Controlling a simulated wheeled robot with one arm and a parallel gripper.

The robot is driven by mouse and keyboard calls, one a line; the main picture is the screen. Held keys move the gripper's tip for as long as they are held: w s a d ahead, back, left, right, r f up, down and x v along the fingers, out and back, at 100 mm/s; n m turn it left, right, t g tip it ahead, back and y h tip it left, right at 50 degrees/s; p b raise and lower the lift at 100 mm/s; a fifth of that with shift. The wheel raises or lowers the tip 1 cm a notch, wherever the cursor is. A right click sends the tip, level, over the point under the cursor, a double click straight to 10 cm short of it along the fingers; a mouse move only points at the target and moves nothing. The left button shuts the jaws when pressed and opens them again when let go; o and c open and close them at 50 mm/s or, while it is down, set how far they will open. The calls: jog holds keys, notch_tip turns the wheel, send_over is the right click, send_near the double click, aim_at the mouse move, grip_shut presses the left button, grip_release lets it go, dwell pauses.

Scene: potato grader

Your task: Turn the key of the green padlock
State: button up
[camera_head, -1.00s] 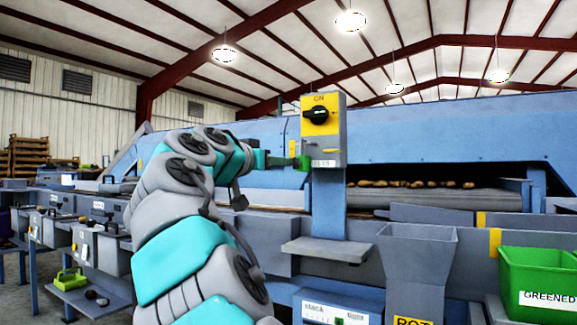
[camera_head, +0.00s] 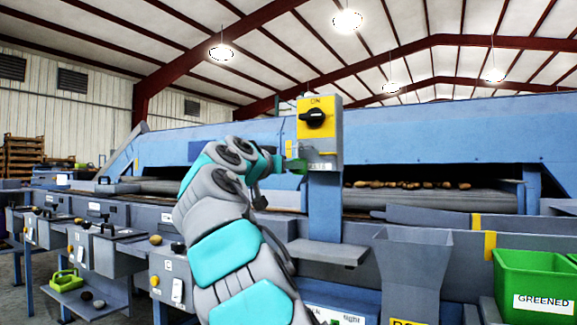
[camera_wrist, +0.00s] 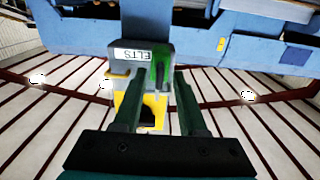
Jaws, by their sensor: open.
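In the wrist view, which shows the box upside down, a green part (camera_wrist: 155,72) of the padlock shows on the box's grey face (camera_wrist: 128,68). My gripper (camera_head: 283,165) is close to the padlock from the left. In the wrist view my gripper (camera_wrist: 160,84) is open, its two dark fingers reaching to either side of the padlock. I cannot tell whether they touch it. The key cannot be made out clearly.
A black rotary knob (camera_head: 314,118) sits on the yellow face of the box. A grey shelf (camera_head: 328,252) juts out below it. A grey chute (camera_head: 412,262) and a green "GREENED" bin (camera_head: 540,275) stand at the right. Potatoes lie on the conveyor (camera_head: 430,200) behind.

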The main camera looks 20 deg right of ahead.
grip_shut()
dwell(0.8)
jog(key=shift+w+a+f+n+p, duration=0.1)
jog(key=shift+n+p, duration=2.7)
jog(key=shift+n, duration=1.7)
jog(key=shift+f+n+p, duration=0.1)
jog(key=shift+n+p, duration=2.7)
jog(key=shift+n, duration=1.7)
